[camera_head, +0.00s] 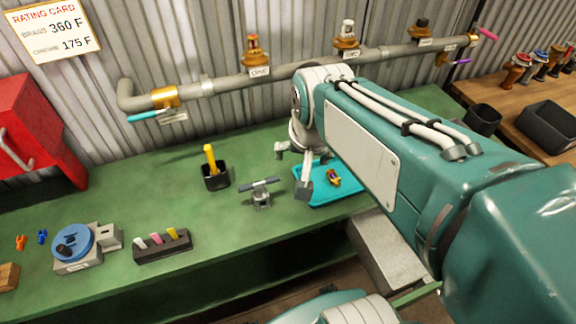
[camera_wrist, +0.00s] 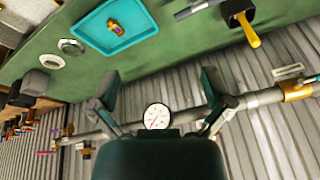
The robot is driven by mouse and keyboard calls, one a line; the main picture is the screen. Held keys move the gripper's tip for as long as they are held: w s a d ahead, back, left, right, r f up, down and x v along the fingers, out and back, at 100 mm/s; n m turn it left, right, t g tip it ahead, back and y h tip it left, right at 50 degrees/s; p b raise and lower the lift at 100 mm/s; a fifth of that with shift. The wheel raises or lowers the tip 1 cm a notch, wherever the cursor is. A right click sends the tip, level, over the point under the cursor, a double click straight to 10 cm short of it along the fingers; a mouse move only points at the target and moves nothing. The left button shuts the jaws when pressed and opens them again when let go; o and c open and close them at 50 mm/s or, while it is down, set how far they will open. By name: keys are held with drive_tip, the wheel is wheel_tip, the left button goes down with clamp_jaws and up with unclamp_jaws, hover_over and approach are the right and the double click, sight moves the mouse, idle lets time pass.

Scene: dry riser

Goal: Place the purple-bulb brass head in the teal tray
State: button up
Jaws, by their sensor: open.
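The teal tray (camera_head: 325,201) lies on the green bench, partly hidden behind my arm in the head view. A small brass head with a purple part (camera_head: 334,178) lies on its side inside the tray. In the wrist view the teal tray (camera_wrist: 138,32) shows whole at the top, with the brass head (camera_wrist: 113,26) resting on its floor, apart from the walls. My gripper (camera_head: 291,172) is open and empty, above the bench beside the tray's left edge. In the wrist view its fingers (camera_wrist: 160,86) are spread wide and touch nothing.
A grey pipe (camera_head: 222,88) with several brass heads runs along the corrugated wall. A black cup with a yellow tool (camera_head: 215,175) and a small T-handled stand (camera_head: 261,194) sit left of the tray. A black bin (camera_head: 550,125) stands at right. A gauge (camera_wrist: 156,116) shows at the wall.

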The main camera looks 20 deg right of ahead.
drive_tip(key=s+a+r+n+t, duration=0.1)
drive_tip(key=s+a+n, duration=0.3)
drive_tip(key=s+n, duration=0.1)
drive_tip(key=shift+s+n+t+y, duration=0.3)
drive_tip(key=shift+s, duration=0.55)
